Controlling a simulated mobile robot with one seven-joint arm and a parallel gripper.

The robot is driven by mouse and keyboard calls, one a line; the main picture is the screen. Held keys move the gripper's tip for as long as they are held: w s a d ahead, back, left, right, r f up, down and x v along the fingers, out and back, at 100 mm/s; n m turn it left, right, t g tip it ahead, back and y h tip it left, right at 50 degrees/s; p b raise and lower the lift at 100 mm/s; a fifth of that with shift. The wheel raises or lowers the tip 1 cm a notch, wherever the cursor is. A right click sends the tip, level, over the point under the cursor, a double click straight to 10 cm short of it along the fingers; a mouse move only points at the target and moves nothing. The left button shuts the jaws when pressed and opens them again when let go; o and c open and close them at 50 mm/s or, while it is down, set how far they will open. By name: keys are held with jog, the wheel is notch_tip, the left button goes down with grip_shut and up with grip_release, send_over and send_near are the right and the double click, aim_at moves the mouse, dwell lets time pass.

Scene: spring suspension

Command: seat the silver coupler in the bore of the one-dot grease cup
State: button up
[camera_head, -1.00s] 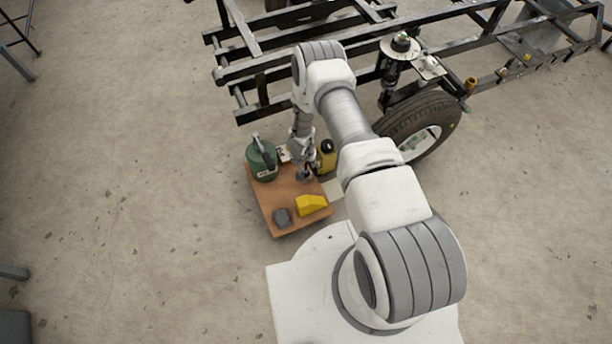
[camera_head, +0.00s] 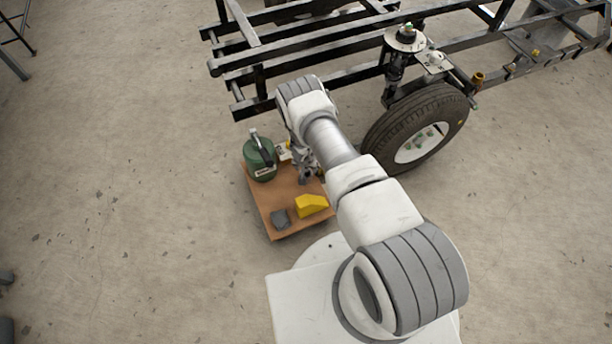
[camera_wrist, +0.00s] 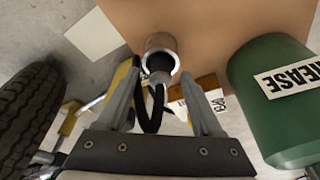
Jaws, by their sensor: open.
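My gripper (camera_wrist: 160,76) is open, its two fingers either side of a silver hollow cylinder in the wrist view, which looks like the silver coupler (camera_wrist: 151,43). Its dark mouth faces the camera, just beyond the fingertips; I cannot tell whether the fingers touch it. A black hose (camera_wrist: 150,122) runs up between the fingers towards it. In the head view my gripper (camera_head: 307,178) is low over the brown board, and the coupler is not clear. A small brass-coloured cup (camera_head: 478,77) sits on the black frame by the wheel; no dots are readable on it.
A green grease canister (camera_head: 260,161) stands on the brown board (camera_head: 264,208), also in the wrist view (camera_wrist: 270,110). A yellow block (camera_head: 311,205) and a grey piece (camera_head: 280,218) lie nearer. The tyre (camera_head: 440,105) and black frame (camera_head: 290,58) stand behind. The left floor is open.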

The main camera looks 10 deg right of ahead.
grip_shut()
dwell(0.4)
